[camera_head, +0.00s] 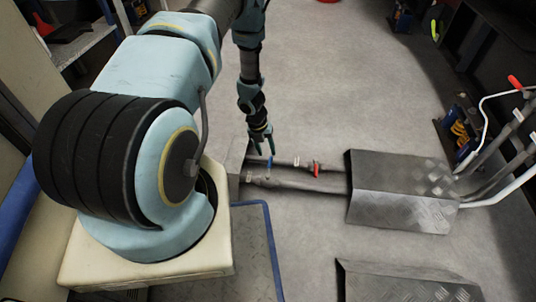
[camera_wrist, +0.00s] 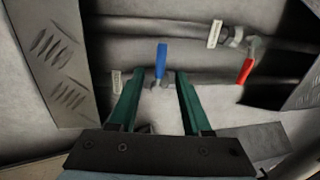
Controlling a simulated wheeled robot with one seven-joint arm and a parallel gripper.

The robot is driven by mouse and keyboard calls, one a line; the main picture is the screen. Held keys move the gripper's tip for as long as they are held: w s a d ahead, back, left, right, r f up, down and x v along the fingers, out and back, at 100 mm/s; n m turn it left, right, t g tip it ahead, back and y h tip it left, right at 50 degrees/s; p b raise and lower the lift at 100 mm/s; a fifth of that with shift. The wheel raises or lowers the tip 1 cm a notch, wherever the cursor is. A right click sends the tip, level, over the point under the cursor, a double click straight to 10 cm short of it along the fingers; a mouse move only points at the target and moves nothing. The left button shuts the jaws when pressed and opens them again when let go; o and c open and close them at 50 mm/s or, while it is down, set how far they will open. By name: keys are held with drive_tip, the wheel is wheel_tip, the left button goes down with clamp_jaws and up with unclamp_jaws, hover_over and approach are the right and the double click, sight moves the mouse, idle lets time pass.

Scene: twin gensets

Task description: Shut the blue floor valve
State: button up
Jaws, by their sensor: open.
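The blue valve handle (camera_head: 269,167) is on a floor pipe, just below my gripper (camera_head: 262,143) in the head view. In the wrist view the blue handle (camera_wrist: 160,60) points up the picture, across the line of its pipe, with its valve body at its lower end. My gripper (camera_wrist: 160,78) is open, with one green finger on each side of the handle in the picture. The handle appears between and beyond the fingertips. I cannot tell how much height separates them, and I see no clear contact.
A red valve handle (camera_head: 316,169) is to the right; it also shows in the wrist view (camera_wrist: 246,70). Two pipes (camera_head: 300,184) run under a tread-plate cover (camera_head: 400,190). Another tread plate (camera_head: 400,284) lies nearer. The floor (camera_head: 330,90) beyond the pipes is clear.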

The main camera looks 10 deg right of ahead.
drive_tip(key=r, duration=0.2)
drive_tip(key=a+r+p, duration=0.1)
drive_tip(key=r, duration=0.2)
drive_tip(key=shift+w+r, duration=0.15)
drive_tip(key=shift+r, duration=0.2)
drive_tip(key=shift+a, duration=0.1)
